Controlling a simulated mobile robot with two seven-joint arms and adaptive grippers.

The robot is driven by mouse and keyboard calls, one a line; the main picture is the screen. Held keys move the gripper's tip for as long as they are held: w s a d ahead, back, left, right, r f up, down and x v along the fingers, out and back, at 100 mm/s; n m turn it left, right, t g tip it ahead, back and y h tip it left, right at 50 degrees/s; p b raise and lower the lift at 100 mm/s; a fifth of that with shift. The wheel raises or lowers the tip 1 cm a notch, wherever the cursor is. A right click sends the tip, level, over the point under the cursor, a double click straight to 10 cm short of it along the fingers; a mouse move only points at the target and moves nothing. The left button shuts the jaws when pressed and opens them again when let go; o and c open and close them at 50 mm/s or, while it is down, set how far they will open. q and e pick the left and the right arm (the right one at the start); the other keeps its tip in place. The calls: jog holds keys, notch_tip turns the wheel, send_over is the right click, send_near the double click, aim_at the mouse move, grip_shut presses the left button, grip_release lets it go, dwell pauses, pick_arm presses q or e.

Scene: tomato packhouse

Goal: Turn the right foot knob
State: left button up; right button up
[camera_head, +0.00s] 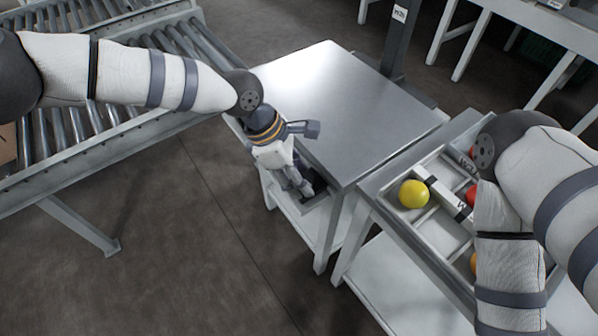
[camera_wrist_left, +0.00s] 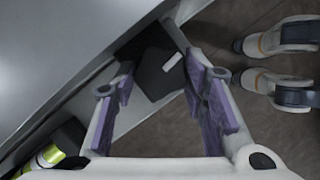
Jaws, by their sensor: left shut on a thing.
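My left gripper (camera_head: 303,187) reaches down beside the near edge of the steel-topped table (camera_head: 350,105). In the left wrist view, the left gripper (camera_wrist_left: 160,88) has its two purple-padded fingers on either side of a dark knob (camera_wrist_left: 150,80) with a small white mark (camera_wrist_left: 172,61). The gripper is shut on this knob, which sits just below the table's edge. In the head view the knob is mostly hidden by the gripper and is hard to make out. My right arm comes in from the right, but its gripper is out of view.
A roller conveyor (camera_head: 62,178) stands at the left. A sectioned tray (camera_head: 410,240) with a yellow ball (camera_head: 413,194) and red fruit stands at the right. A dark and yellow-green item (camera_wrist_left: 50,155) lies low in the left wrist view.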

pick_arm(q)
jog(key=n+t+p, duration=0.1)
jog(key=n+p, duration=0.1)
jog(key=n+t+p, duration=0.1)
jog(key=n+p, duration=0.1)
jog(key=n, duration=0.1)
jog(key=r+n+t+y+p, duration=0.1)
jog(key=n, duration=0.2)
jog(key=shift+d+p, duration=0.1)
jog(key=shift+p, duration=0.3)
jog(key=shift+s+f+n+t+y, duration=0.1)
jog(key=shift+f+n+t+y, duration=0.1)
jog(key=shift+n, duration=0.35)
jog(key=shift+s+f+n+t+y, duration=0.1)
jog(key=shift+n+y, duration=0.1)
jog(key=shift+n, duration=0.35)
jog(key=shift+f+n+y+p, duration=0.1)
jog(key=shift+n+y+p, duration=0.2)
jog(key=shift+n, duration=0.7)
pick_arm(e)
jog(key=w+r+t, duration=0.3)
jog(key=w+r, duration=0.5)
jog(key=shift+r, duration=0.1)
pick_arm(q)
jog(key=o, duration=0.8)
jog(key=shift+s, duration=0.1)
jog(key=shift+o, duration=0.2)
